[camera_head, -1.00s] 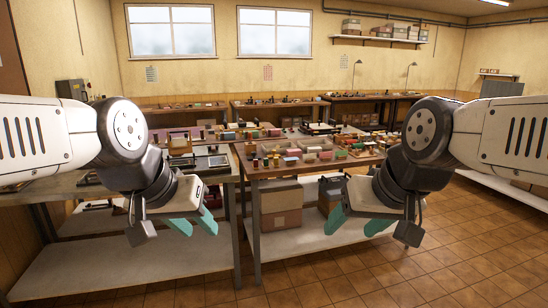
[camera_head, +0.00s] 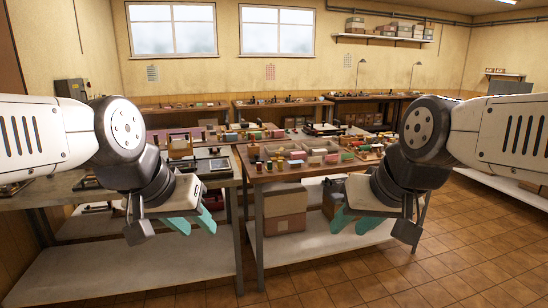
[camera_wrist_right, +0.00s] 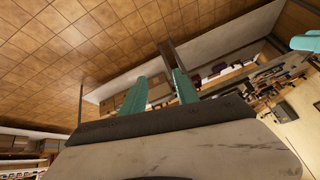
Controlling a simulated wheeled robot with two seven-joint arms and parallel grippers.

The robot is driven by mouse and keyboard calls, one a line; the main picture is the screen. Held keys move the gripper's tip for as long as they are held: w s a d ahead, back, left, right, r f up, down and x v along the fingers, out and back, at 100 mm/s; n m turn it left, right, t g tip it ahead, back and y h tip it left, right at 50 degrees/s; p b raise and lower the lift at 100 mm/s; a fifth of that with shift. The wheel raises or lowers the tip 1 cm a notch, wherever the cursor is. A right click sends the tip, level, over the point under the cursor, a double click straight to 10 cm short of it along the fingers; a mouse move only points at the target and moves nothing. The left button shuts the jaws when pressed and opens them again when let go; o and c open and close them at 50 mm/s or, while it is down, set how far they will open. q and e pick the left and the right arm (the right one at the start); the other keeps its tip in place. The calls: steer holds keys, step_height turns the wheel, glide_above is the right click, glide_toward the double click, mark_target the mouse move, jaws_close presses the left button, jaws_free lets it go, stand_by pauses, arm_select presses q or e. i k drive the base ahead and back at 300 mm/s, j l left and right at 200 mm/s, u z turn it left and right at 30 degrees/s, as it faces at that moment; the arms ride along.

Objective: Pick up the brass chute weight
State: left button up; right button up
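I cannot pick out the brass chute weight for certain. Several small yellowish and dark pieces (camera_head: 268,164) stand at the front left of the right-hand worktable (camera_head: 300,174), too small to tell apart. My left gripper (camera_head: 197,227) hangs open and empty in front of the left-hand table. My right gripper (camera_head: 353,224) hangs open and empty in front of the right-hand table, below its top. In the right wrist view its two teal fingers (camera_wrist_right: 160,86) are apart with nothing between them.
Cardboard boxes (camera_head: 285,207) stand on the lower shelf of the right-hand table. A divided tray (camera_head: 309,152) with colored blocks lies on its top. A flat dark-screened device (camera_head: 214,165) lies on the left-hand table. Tiled floor (camera_head: 400,275) is clear at the right.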

mark_target(277, 154)
steer(key=i+j+u, duration=0.1)
steer(key=i+j, duration=0.15)
steer(key=i, duration=0.65)
steer(key=i+j, duration=0.15)
steer(key=i, duration=0.8)
steer(key=i+j+u, duration=0.15)
steer(key=i, duration=0.75)
